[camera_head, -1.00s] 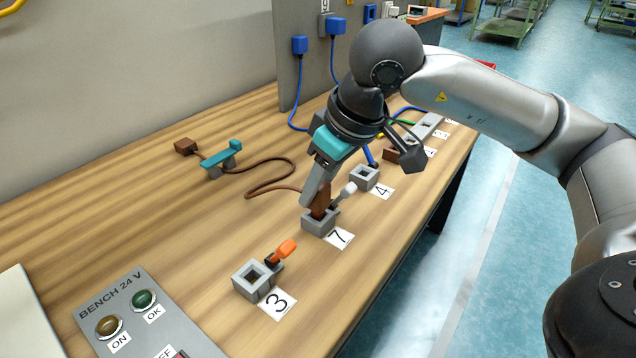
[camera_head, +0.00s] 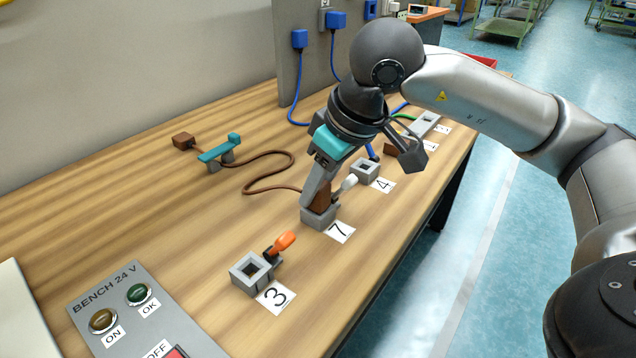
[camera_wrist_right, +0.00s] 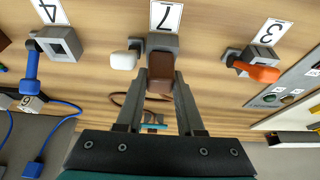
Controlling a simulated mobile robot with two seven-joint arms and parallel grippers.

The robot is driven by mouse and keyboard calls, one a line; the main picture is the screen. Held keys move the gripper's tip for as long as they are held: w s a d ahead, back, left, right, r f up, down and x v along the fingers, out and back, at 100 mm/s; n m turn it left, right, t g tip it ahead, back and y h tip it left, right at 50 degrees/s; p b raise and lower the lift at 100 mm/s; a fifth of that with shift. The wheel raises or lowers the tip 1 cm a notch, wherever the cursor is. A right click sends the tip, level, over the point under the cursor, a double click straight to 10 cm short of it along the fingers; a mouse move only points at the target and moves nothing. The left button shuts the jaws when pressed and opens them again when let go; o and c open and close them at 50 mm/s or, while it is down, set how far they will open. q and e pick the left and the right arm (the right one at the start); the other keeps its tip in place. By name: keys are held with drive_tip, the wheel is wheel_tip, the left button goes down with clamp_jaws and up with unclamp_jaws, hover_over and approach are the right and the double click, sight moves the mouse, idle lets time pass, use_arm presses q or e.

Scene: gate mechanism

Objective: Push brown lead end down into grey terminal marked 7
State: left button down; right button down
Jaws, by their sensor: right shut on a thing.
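My right gripper (camera_head: 317,192) is shut on the brown lead end (camera_head: 322,197), directly over the grey terminal marked 7 (camera_head: 318,217). The lead end stands at the terminal's top, its lower part hidden by the terminal and finger; I cannot tell how deep it sits. In the right wrist view the brown lead end (camera_wrist_right: 160,75) is between both fingers, against the grey terminal (camera_wrist_right: 162,42). A white lever (camera_head: 348,182) sticks up beside this terminal. The brown cable (camera_head: 265,182) runs back to a brown block (camera_head: 183,141). My left gripper is not in view.
Terminal 3 (camera_head: 248,272) with an orange lever (camera_head: 284,241) stands nearer. A teal-topped clip (camera_head: 220,148) is on the table. A bench panel (camera_head: 140,318) with buttons lies at the front left.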

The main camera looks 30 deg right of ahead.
drive_tip(key=shift+c, duration=2.2)
unclamp_jaws()
drive_tip(key=p+v, duration=0.5)
drive_tip(key=v, duration=1)
